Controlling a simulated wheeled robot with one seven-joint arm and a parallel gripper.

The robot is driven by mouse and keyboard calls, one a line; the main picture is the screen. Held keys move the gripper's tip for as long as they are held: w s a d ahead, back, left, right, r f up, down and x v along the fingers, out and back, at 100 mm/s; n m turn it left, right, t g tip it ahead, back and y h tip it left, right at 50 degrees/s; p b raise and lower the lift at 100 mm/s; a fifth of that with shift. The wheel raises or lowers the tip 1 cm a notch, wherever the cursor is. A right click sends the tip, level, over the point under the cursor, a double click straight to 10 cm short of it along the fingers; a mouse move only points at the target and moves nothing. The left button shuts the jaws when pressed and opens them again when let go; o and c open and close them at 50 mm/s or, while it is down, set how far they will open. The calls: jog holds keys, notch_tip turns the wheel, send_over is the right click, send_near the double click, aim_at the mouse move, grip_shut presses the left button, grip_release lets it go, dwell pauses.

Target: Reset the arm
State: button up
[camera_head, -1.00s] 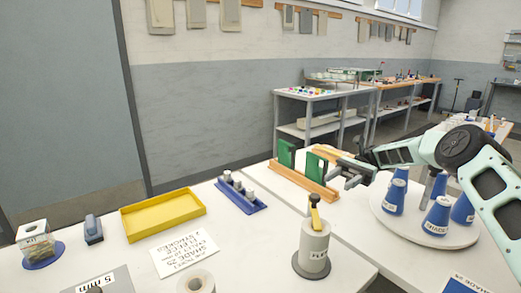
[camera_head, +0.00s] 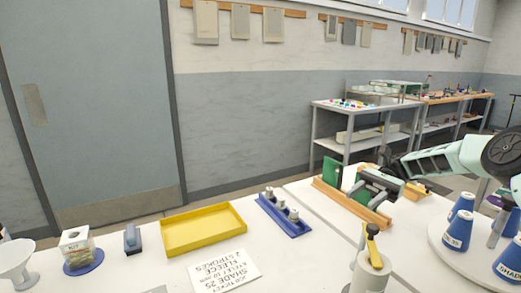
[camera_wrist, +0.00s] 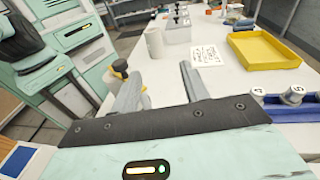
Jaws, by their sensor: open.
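My gripper (camera_head: 380,184) is at the right in the head view, above the wooden rack (camera_head: 352,204) with green plates (camera_head: 332,171). Its jaws are open and nothing is between them. In the wrist view my gripper (camera_wrist: 158,85) shows two grey fingers spread apart over the white table. A yellow-topped white cylinder (camera_head: 371,270) stands below and in front of it in the head view.
A yellow tray (camera_head: 204,248), a job ticket card (camera_head: 226,271), a blue peg holder (camera_head: 289,228) and a kit box (camera_head: 77,242) stand on the table. Blue cones (camera_head: 457,232) stand on a round white turntable at the right. White tabletop lies bare between several items.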

jog(key=s+a+r+n+t+h, duration=0.2)
jog(key=s+a+n+h, duration=0.5)
jog(key=s+a, duration=0.85)
jog(key=s+a+n+t+h, duration=0.2)
jog(key=s+n+t+h, duration=0.15)
jog(key=s, duration=0.65)
jog(key=s+d+f+n+t+h, duration=0.2)
jog(key=s+d+n+t, duration=0.2)
jog(key=s+d+n, duration=0.3)
jog(key=shift+s+d+t, duration=0.35)
jog(key=shift+s+d, duration=0.3)
jog(key=shift+s, duration=0.3)
jog(key=shift+f, duration=0.1)
